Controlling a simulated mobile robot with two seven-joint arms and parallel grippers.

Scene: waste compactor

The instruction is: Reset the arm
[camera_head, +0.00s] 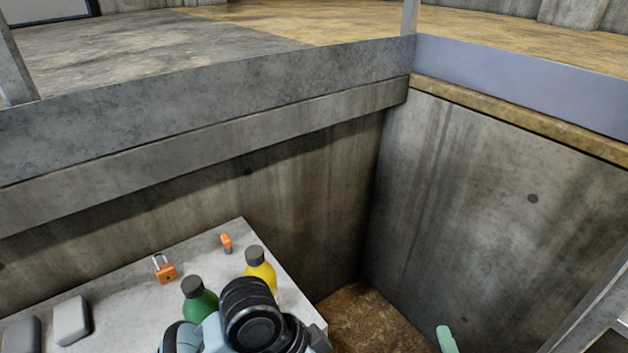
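A light blue and black part of my own arm (252,318) shows at the bottom middle, in front of the pale table. Neither gripper's fingers can be seen. I cannot tell which of my arms this part belongs to. It overlaps the lower part of a green bottle with a black cap (199,303) and of a yellow bottle with a black cap (261,272).
The pale table (130,283) also holds an orange padlock (166,272), a small orange item (226,243) and two grey blocks (71,320). Concrete walls (480,210) rise behind and at right. A teal object (446,340), unclear, shows at the bottom right.

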